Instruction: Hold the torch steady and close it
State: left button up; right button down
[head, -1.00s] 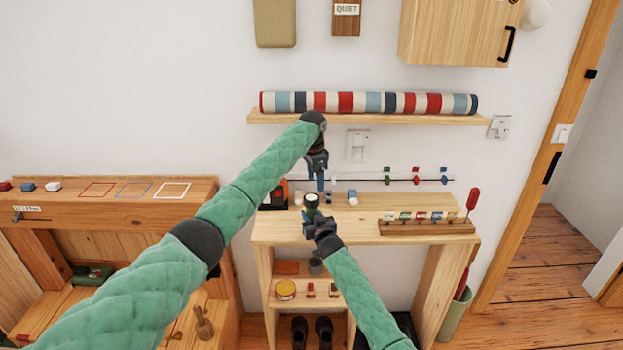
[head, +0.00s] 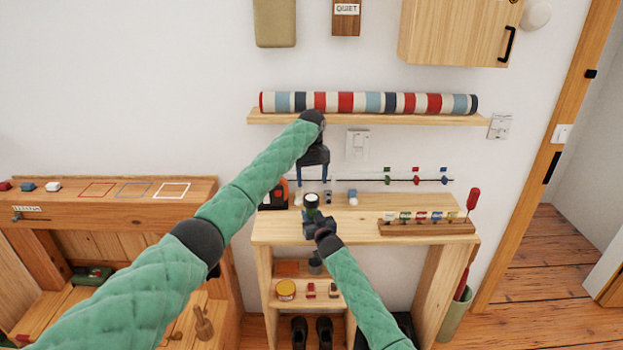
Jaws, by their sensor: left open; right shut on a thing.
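The torch (head: 311,212) is a small dark, greenish cylinder with a pale round top. It stands roughly upright at the front left of the wooden shelf unit (head: 262,236). My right gripper (head: 312,222) is shut on it from the front, and hides its lower part. My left gripper (head: 312,181) is open and empty, pointing down just above and behind the torch, with its two blue fingers spread apart. Small items stand behind the torch: a white one (head: 298,198), a small dark one (head: 328,197) and a white-and-blue one (head: 352,198). I cannot tell whether one is the torch's cap.
A red-and-black object (head: 279,194) stands at the unit's left end. A wooden rack with coloured labels (head: 425,228) and a red-handled tool (head: 472,200) are at the right. A wall shelf (head: 370,119) with a striped roll (head: 368,103) is above. The unit's middle top is clear.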

aim_at(311, 197)
pick_arm(q)
jog(key=n, duration=0.5)
jog(key=shift+n, duration=0.3)
jog(key=n, duration=0.5)
jog(key=shift+a, duration=0.1)
jog(key=shift+f, duration=0.1)
jog(key=shift+f, duration=3.9)
